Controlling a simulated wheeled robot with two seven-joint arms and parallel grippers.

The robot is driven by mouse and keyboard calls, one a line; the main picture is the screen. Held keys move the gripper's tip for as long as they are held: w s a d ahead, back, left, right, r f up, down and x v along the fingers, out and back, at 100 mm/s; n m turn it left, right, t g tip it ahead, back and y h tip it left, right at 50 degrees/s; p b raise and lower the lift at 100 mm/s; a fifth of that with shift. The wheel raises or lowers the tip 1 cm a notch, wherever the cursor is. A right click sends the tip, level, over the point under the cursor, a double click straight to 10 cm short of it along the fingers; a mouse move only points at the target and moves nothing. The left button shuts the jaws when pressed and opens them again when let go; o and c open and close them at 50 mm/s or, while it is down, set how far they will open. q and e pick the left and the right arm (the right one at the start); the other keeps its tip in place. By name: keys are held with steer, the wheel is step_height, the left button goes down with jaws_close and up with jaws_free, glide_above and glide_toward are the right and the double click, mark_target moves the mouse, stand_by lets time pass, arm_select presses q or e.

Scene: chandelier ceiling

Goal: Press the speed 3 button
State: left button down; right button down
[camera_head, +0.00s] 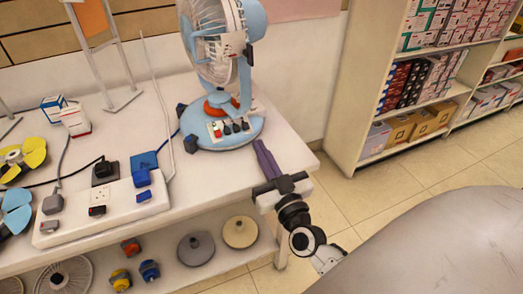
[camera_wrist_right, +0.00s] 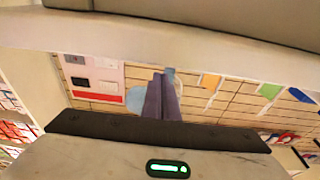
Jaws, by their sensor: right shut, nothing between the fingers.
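A light-blue desk fan (camera_head: 222,62) stands upright on the white table. Its round base (camera_head: 228,141) carries a light panel with a red button (camera_head: 216,129) and a row of dark buttons (camera_head: 236,127). Their labels are too small to read, so I cannot tell which is speed 3. My right gripper (camera_head: 259,146) is shut and empty, its purple fingers just right of the fan base in the picture. I cannot tell whether they touch it. In the right wrist view, the shut fingers (camera_wrist_right: 162,98) point toward part of the blue fan (camera_wrist_right: 134,98). My left gripper is not in view.
The white table (camera_head: 180,203) holds a power strip (camera_head: 104,205), a black plug, blue parts and small boxes (camera_head: 74,119) on the left. A lower shelf holds discs (camera_head: 196,247) and small parts. Stocked shelves (camera_head: 420,84) stand at the back right, with open floor before them.

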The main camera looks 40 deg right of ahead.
mark_target(245, 126)
steer(key=x, duration=0.7)
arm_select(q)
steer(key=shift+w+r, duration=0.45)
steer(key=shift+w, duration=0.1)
